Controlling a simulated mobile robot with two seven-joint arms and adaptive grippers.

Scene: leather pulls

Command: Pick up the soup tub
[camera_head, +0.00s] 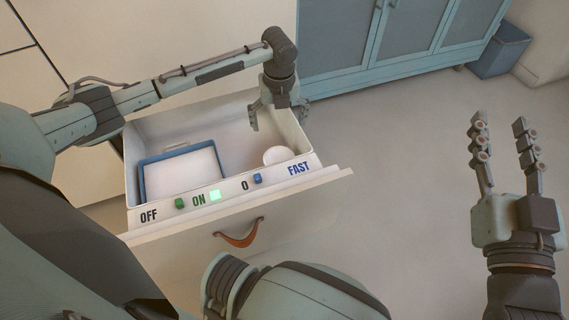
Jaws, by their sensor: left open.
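A white round thing (277,155), perhaps the soup tub, sits inside the open drawer (340,178) near its front right corner. Only its pale top shows above the drawer's inner front wall, so I cannot be sure what it is. My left gripper (278,118) points down over the back right part of the drawer, behind the white thing and apart from it. Its fingers are spread and nothing shows between them. My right gripper (502,125) is over the floor at the right, fingers pointing up in the picture, open and empty.
A blue-rimmed tray (145,182) lies in the drawer's left part. The front strip carries OFF, ON, 0 and FAST with a green switch (179,203), a lit green square (215,195) and a blue switch (257,178). An orange leather pull (240,236) hangs on the drawer front.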

